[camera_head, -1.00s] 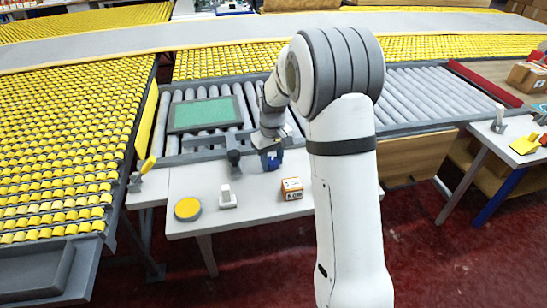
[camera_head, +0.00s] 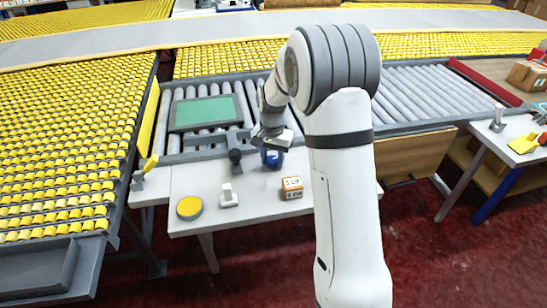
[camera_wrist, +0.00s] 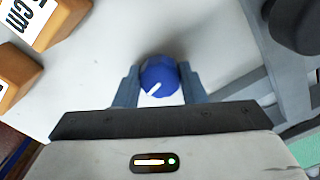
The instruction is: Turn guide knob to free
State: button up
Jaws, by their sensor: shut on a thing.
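The guide knob (camera_wrist: 160,76) is blue with a white pointer line on its top, and stands on the pale table. In the wrist view its pointer slants down to the left. My gripper (camera_wrist: 159,84) has one finger on each side of the knob, shut on it. In the head view the knob (camera_head: 271,158) shows as a blue spot below my gripper (camera_head: 270,150), whose fingers are too small to tell there. No readable labels around the knob show.
An orange-and-white box (camera_head: 291,188), a white switch-like block (camera_head: 228,197) and a yellow disc (camera_head: 189,208) stand in front on the table (camera_head: 245,212). A dark round-topped post (camera_head: 235,160) stands left of the knob. A framed green panel (camera_head: 205,112) lies on the rollers behind.

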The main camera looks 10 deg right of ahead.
aim_at(272, 159)
jog(key=shift+w+r+m, duration=0.15)
jog(key=shift+m, duration=0.95)
jog(key=o, duration=1)
notch_tip(272, 159, up, 8)
jog(key=shift+f+p, duration=0.2)
jog(key=shift+p, duration=0.1)
